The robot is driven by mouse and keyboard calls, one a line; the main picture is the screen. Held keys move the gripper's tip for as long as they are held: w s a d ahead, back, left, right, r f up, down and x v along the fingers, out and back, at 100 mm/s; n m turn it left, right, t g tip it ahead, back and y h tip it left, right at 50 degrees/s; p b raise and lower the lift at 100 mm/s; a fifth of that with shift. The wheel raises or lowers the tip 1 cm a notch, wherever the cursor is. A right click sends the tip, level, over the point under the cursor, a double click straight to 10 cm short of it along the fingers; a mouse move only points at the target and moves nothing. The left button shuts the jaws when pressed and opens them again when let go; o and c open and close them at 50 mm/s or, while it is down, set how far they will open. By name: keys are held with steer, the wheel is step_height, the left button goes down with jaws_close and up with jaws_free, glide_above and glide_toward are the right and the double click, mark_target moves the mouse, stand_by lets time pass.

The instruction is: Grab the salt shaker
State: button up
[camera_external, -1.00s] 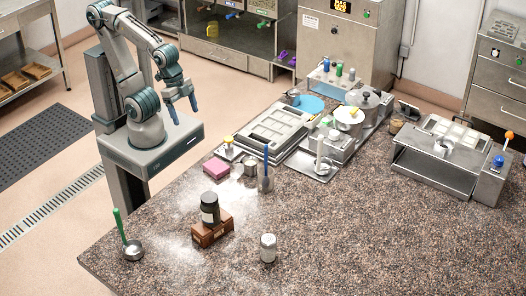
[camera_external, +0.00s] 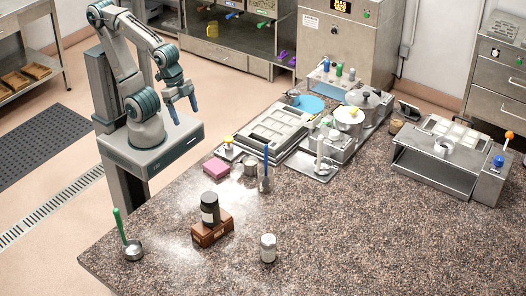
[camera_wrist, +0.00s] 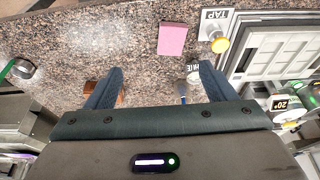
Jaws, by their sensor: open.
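A small whitish-grey cylinder with a paler top, which looks like the salt shaker (camera_external: 268,248), stands upright near the front of the speckled stone counter (camera_external: 350,240). I cannot make it out in the wrist view. My gripper (camera_external: 182,106) is open and empty, pointing down near my base at the counter's far left side. It is well apart from the shaker, up and to the left of it in the external view. In the wrist view the two fingers of my gripper (camera_wrist: 160,78) are spread with nothing held between them.
A dark jar (camera_external: 210,207) stands on a brown block (camera_external: 212,233), left of the shaker. A green-handled ladle (camera_external: 133,249) lies near the left edge. A pink block (camera_external: 216,167) and a blue-handled tool (camera_external: 266,170) are farther back. Counter right of the shaker is clear.

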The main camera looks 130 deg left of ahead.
stand_by(0.3)
steer(key=shift+c, duration=0.7)
